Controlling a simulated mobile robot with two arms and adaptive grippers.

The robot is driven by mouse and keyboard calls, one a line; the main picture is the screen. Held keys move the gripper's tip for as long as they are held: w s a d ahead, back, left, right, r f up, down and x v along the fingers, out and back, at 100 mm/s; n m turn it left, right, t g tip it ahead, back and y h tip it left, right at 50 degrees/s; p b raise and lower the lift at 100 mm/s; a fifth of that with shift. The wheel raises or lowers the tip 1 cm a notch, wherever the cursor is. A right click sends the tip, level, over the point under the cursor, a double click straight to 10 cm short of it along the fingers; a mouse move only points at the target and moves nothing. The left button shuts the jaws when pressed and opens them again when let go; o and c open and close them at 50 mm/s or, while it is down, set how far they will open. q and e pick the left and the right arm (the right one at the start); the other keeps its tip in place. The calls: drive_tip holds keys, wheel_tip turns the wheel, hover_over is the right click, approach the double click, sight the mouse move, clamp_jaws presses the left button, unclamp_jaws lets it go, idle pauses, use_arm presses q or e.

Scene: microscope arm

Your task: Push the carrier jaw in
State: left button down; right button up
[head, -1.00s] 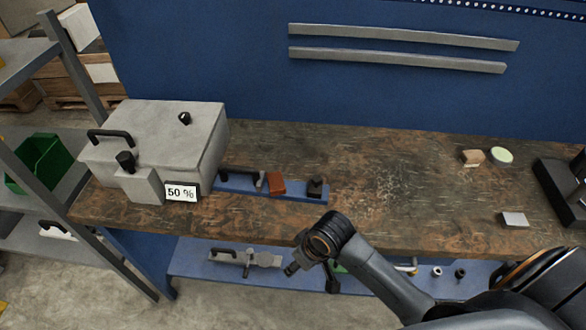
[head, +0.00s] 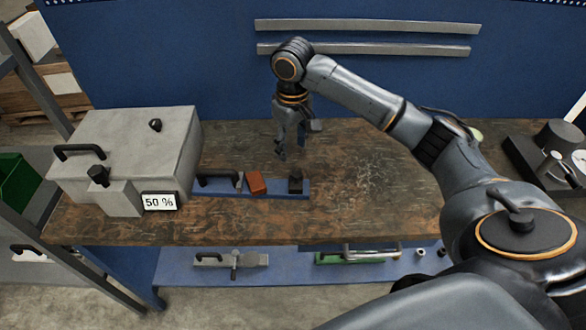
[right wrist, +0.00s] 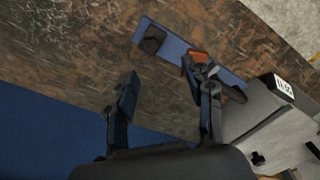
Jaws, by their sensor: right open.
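A blue rail (head: 275,188) lies on the bench to the right of the grey box. On it are a black handle (head: 214,179), a thin grey upright piece (head: 240,183), a tilted orange block (head: 256,182) and a dark block (head: 295,182) at the right end. I cannot tell which piece is the carrier jaw. My right gripper (head: 291,148) points down, open and empty, above the bench behind the rail. In the right wrist view, the dark block (right wrist: 152,40) and orange block (right wrist: 192,62) lie beyond its fingers (right wrist: 167,88). My left gripper is out of view.
The grey box (head: 135,140) with its 50 % display (head: 159,202) stands at the rail's left end. A blue wall (head: 210,60) rises behind the bench. Dark equipment (head: 545,150) stands at the far right. The bench (head: 360,205) right of the rail is clear.

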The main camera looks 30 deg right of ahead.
sight(297, 174)
drive_tip(key=shift+m, duration=0.3)
drive_tip(key=f+p, duration=0.1)
drive_tip(key=f, duration=0.2)
drive_tip(key=d+f, duration=0.1)
drive_tip(key=f, duration=0.3)
drive_tip(key=f+p, duration=0.1)
drive_tip(key=f, duration=0.3)
drive_tip(key=shift+w+d+p, duration=0.15)
drive_tip(key=shift+d+p, duration=0.15)
drive_tip(key=shift+d, duration=0.1)
clamp_jaws()
